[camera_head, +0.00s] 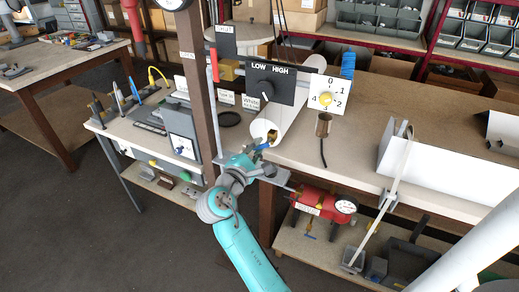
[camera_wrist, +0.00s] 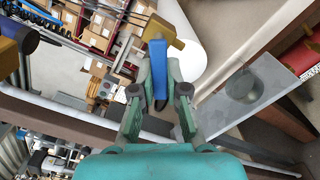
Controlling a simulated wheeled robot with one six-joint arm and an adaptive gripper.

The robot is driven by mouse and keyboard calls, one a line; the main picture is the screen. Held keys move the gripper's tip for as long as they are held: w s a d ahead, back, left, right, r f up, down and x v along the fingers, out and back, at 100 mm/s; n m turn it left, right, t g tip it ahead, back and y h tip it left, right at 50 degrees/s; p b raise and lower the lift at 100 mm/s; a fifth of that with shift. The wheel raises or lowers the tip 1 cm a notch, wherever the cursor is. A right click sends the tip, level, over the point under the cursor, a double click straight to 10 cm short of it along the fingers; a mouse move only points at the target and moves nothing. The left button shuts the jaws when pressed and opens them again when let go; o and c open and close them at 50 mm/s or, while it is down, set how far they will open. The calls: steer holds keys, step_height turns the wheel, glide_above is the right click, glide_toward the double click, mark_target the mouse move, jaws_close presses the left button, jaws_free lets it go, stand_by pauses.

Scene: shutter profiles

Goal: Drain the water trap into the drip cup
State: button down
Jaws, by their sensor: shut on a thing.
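My gripper (camera_head: 256,150) is at the front edge of the bench, by the open end of a white tube. In the wrist view my gripper (camera_wrist: 158,98) is shut on a blue handle (camera_wrist: 158,65). The handle joins a brass fitting (camera_wrist: 165,30), which also shows in the head view (camera_head: 272,136). A round, greyish, cup-like thing (camera_wrist: 243,87) shows at a grey plate (camera_wrist: 275,85), right of my fingers; I cannot tell whether it is the drip cup. I cannot make out the water trap for certain, nor any water.
A red tank (camera_head: 318,203) with a gauge is below the bench. A LOW/HIGH panel (camera_head: 281,83) and numbered dial (camera_head: 326,93) stand above the white tube (camera_head: 292,112). A brown post (camera_head: 203,100) rises left of my arm. A white profile (camera_head: 445,165) lies on the right.

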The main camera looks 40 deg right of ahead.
steer(key=m, duration=0.3)
steer(key=r+m, duration=0.1)
steer(key=m, duration=0.2)
steer(key=shift+w+a+r, duration=0.1)
steer(key=shift+w+r, duration=0.05)
steer(key=shift+w, duration=0.05)
stand_by(0.5)
steer(key=c, duration=1.2)
jaws_free()
steer(key=shift+o, duration=0.2)
steer(key=v, duration=1.2)
steer(key=shift+r, duration=0.1)
